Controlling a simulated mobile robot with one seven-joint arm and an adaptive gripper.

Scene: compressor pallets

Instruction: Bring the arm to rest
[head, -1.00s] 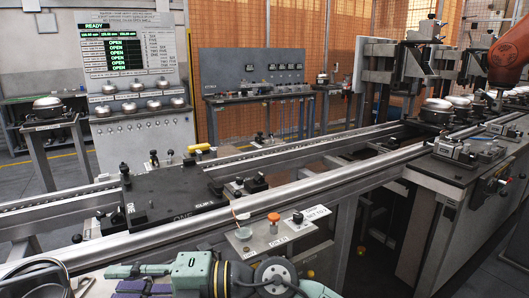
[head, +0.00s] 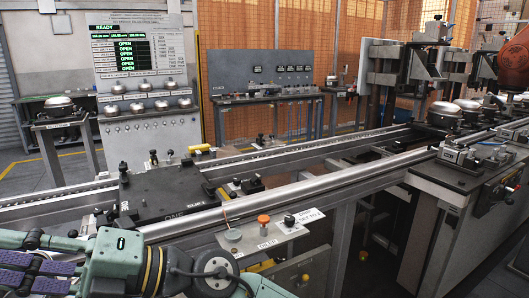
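My gripper (head: 22,268) is at the lower left corner of the head view. Its green links and dark purple finger parts point left and run to the picture's edge, so the fingertips are not clearly seen. Whether the fingers are apart or together cannot be told. No object shows between them. My green and black arm comes up from the bottom edge behind the gripper. The arm is in front of the near rail of the conveyor (head: 200,221), low in the picture.
A black pallet plate (head: 155,193) lies on the conveyor. A small shelf (head: 290,240) with an orange knob (head: 263,220) stands close right of my arm. A board (head: 150,70) with several domed metal parts stands behind. Machines with compressors (head: 443,112) line the right.

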